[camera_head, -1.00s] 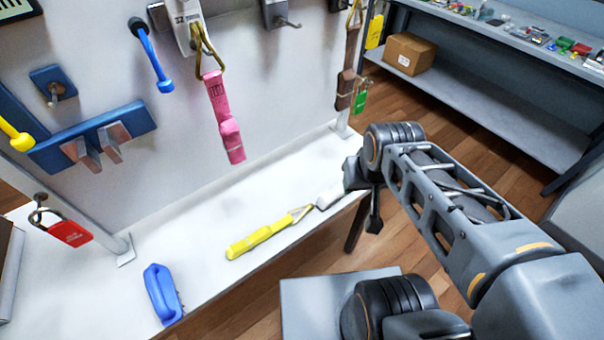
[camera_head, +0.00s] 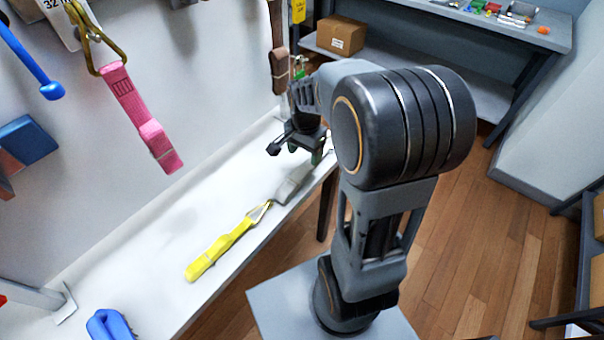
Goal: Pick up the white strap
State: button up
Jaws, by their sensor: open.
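The white strap (camera_head: 293,184), greyish in this light, lies flat on the white ledge (camera_head: 225,208) near its right end. Its near end is close to the metal hook of the yellow strap (camera_head: 222,248); I cannot tell if they touch. My gripper (camera_head: 295,153) is above and just beyond the white strap, open and apart from it. My arm hides part of the gripper and the ledge's far end.
A pink strap (camera_head: 145,120) hangs from a hook on the wall panel, and a brown strap (camera_head: 278,55) hangs behind my gripper. A blue strap (camera_head: 108,325) lies at the ledge's near end. A shelf with a cardboard box (camera_head: 340,35) stands behind.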

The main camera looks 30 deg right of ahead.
aim_at(304, 167)
jog(key=shift+w+f, duration=0.1)
jog(key=shift+f, duration=3.5)
jog(key=c, duration=1.1)
jog(key=shift+r, duration=0.1)
